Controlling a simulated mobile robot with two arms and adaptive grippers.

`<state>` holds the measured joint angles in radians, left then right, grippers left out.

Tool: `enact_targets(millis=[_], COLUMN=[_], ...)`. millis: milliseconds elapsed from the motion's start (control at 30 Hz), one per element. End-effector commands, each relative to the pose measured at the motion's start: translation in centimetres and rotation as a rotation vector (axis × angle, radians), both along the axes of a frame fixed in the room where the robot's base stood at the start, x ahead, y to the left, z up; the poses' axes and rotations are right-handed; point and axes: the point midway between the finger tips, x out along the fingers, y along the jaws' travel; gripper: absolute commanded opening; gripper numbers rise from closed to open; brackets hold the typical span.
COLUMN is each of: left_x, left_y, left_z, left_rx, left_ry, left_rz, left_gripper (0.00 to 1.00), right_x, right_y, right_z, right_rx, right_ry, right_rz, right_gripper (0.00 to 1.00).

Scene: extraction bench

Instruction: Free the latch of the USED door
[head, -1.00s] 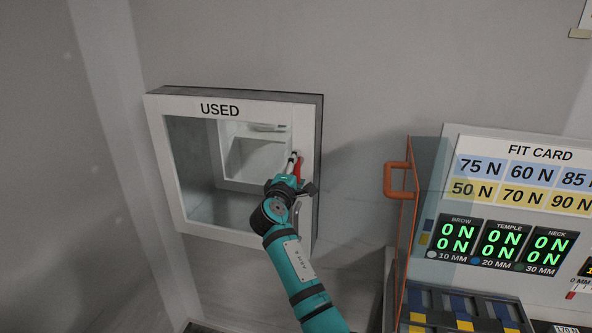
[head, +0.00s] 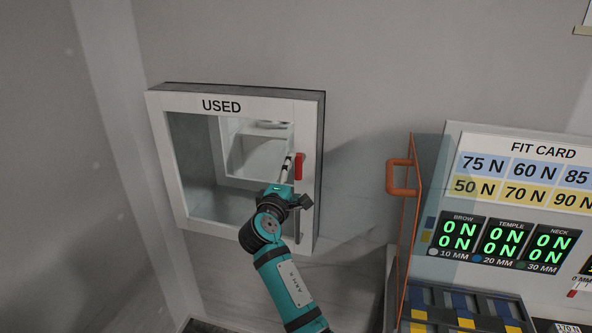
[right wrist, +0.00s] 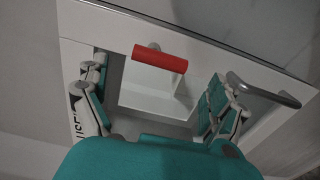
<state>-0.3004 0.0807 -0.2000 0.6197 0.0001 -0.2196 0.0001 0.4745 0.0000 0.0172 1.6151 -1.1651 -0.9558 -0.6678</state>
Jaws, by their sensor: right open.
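The USED door (head: 222,105) is a white-framed window door on a wall box, and it looks closed. Its red latch (head: 299,166) sits on the right side of the frame and looks upright in the head view. In the right wrist view the red latch (right wrist: 160,58) lies across the picture, ahead of the fingers. My right gripper (head: 287,170) is open in front of the door, just left of and below the latch. In the right wrist view its fingers (right wrist: 157,78) stand wide apart with nothing between them. My left gripper is not in view.
A grey bar handle (right wrist: 264,90) on the door frame is close to my right finger in the wrist view. An orange handle (head: 401,177) on a clear panel stands to the right, beside the FIT CARD board (head: 543,149). Bare wall lies between.

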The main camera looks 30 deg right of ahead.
Motion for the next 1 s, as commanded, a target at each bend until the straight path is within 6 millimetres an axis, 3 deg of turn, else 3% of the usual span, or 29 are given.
enact_targets(millis=[200, 333, 1000], left_x=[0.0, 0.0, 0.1], left_y=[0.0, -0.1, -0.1], left_z=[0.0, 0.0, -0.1], left_rx=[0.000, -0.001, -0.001], left_ry=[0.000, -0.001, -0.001], left_rz=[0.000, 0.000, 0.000], left_gripper=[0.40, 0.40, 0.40], right_x=[-2.6, -3.5, -3.6], right_y=[3.2, 4.1, 4.5], right_z=[0.0, 0.0, -0.7], right_rx=[0.001, -0.001, 0.003], right_ry=[-0.001, 0.000, 0.008], right_rz=[0.003, 0.000, 0.009], right_gripper=[0.95, 0.95, 0.95])
